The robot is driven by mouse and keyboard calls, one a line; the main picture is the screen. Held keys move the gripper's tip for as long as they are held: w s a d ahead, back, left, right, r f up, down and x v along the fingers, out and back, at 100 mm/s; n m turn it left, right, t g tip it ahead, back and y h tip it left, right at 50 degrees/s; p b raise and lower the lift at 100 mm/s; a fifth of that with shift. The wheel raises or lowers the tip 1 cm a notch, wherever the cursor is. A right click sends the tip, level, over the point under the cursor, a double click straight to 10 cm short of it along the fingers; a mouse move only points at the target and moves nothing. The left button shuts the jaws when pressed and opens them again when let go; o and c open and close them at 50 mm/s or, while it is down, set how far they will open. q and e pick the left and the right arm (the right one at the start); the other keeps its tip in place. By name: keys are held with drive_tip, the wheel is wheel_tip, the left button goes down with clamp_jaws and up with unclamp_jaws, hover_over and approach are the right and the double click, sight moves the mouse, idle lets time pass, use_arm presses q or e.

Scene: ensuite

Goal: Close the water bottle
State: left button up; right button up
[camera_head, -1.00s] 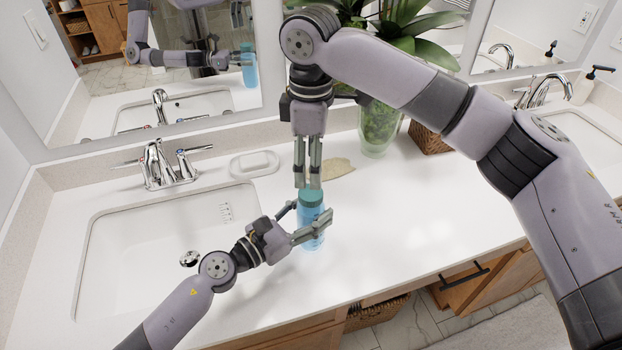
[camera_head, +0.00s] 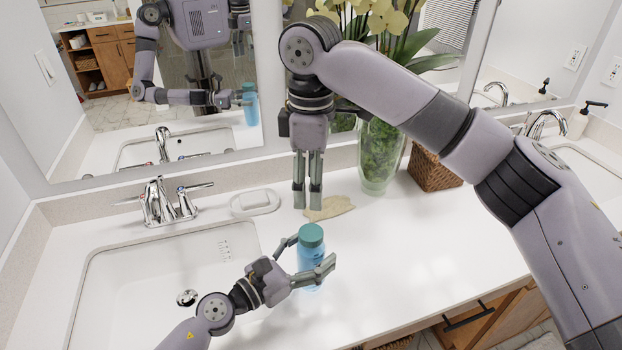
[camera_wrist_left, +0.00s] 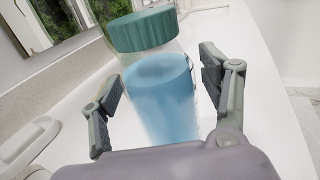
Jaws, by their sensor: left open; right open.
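The water bottle (camera_head: 308,260) is blue and stands upright on the white counter beside the left sink. Its teal cap (camera_head: 311,236) sits on top of it. In the left wrist view the bottle (camera_wrist_left: 160,98) stands between the fingers, with the cap (camera_wrist_left: 143,30) at its top. My left gripper (camera_head: 310,256) is open, its fingers on either side of the bottle. My right gripper (camera_head: 307,207) is open and empty, pointing down, above and behind the cap and apart from it.
A faucet (camera_head: 165,203) and sink (camera_head: 130,285) lie to the left. A soap dish (camera_head: 255,203) and a flat beige item (camera_head: 330,208) lie behind the bottle. A glass vase (camera_head: 381,155) and a wicker basket (camera_head: 433,172) stand back right. The counter right of the bottle is clear.

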idle(0.3)
use_arm(q)
drive_tip(key=v, duration=1.2)
